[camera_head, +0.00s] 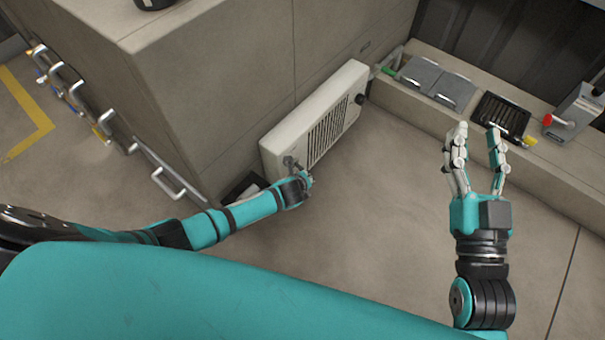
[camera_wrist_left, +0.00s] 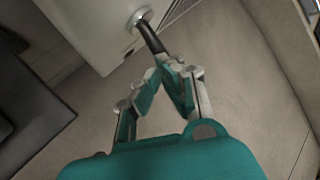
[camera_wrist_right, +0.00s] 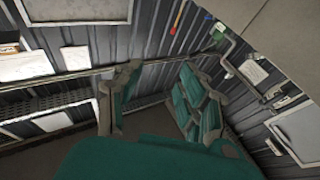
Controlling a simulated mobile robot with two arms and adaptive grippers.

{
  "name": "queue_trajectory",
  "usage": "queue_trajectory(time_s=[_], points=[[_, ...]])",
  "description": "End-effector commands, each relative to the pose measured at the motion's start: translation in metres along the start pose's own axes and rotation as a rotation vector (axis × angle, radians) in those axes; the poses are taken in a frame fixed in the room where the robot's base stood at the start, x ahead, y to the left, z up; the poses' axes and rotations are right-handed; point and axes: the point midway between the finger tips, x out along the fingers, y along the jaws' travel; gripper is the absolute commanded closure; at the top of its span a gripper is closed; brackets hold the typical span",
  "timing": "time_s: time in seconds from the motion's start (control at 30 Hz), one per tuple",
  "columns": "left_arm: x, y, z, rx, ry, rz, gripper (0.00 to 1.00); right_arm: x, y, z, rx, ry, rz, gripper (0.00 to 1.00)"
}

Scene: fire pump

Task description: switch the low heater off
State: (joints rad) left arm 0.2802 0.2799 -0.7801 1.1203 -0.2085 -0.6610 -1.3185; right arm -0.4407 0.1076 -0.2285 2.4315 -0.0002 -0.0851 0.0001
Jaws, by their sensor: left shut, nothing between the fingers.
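The low heater (camera_head: 345,92) is a cream box with a dark slotted grille, standing against the side of a beige cabinet in the head view. In the left wrist view its pale face (camera_wrist_left: 92,28) carries a lever with a round metal base and a black handle (camera_wrist_left: 150,37). My left gripper (camera_head: 298,172) is at the heater's near end. In the left wrist view its shut, empty fingers (camera_wrist_left: 164,66) meet right at the tip of the black handle; I cannot tell whether they touch it. My right gripper (camera_head: 477,130) is open and empty, away from the heater.
The beige cabinet (camera_head: 225,65) rises behind the heater, with metal rails (camera_head: 165,175) on its left side. A low ledge on the right bears grey plates (camera_head: 437,80), a black grated tray (camera_head: 502,112) and a device with a red knob (camera_head: 560,121). The floor (camera_head: 390,190) between is clear.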

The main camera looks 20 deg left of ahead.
Motion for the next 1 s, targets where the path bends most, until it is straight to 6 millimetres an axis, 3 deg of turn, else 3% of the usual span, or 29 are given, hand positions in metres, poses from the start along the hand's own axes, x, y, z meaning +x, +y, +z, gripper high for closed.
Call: queue_trajectory(time_s=[1.0], points=[[-0.009, -0.005, 0.005, 0.000, 0.000, 0.000, 1.00, -0.010, 0.007, 0.047, -0.006, -0.288, 0.016, 0.60]])
